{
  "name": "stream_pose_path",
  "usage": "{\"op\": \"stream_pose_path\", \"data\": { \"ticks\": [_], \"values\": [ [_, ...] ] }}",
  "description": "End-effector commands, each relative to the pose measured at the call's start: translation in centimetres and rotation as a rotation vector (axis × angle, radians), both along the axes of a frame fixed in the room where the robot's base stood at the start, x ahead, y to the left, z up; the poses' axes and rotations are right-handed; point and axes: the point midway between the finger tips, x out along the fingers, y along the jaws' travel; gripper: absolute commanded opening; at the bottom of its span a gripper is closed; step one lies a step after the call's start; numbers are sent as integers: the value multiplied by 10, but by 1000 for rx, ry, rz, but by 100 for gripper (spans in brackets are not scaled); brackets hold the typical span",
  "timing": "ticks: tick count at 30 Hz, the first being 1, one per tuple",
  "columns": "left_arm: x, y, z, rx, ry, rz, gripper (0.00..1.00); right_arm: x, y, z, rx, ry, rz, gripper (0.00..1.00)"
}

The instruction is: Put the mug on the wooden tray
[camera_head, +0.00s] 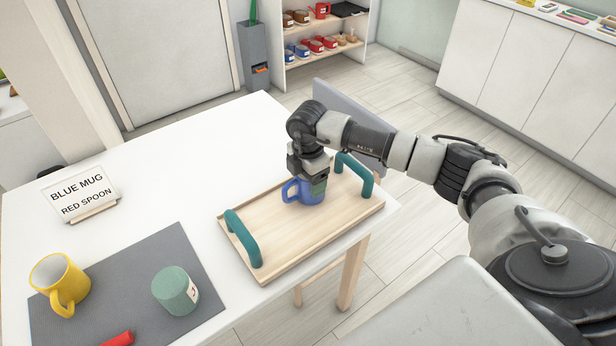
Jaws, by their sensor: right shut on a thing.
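A blue mug (305,196) is at the wooden tray (285,225), over its right half, with its handle to the left. My right gripper (314,178) is above the mug and shut on it; its fingers partly hide the mug's top. I cannot tell whether the mug's base touches the tray or is just above it. The tray lies on the white table and has two teal handles. A yellow mug (58,283) stands on the grey mat at the lower left. My left gripper is not in view.
A card (80,196) on the white table (165,150) reads "BLUE MUG" and "RED SPOON". A green container (175,290) and a partly cut-off red object (118,339) are on the grey mat (135,265). The tray's left half is clear. A shelf (325,60) stands behind.

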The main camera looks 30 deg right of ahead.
Motion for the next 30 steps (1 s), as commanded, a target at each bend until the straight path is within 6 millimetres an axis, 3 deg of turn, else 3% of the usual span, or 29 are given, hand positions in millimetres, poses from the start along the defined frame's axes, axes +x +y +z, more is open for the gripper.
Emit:
{"op": "stream_pose_path", "data": {
  "ticks": [3, 4, 8, 20, 30],
  "values": [
    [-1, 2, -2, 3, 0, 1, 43, 0, 0, -4, 0, -1, 0, 41],
    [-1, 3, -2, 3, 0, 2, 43, 0, 0, -3, 0, 0, 0, 78],
    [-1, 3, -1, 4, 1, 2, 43, 0, 0, -3, 0, 0, 0, 98],
    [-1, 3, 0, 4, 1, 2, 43, 0, 0, 7, -1, -1, 0, 99],
    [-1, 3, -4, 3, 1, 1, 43, 1, 0, 75, 0, -6, 0, 99]
  ]
}}
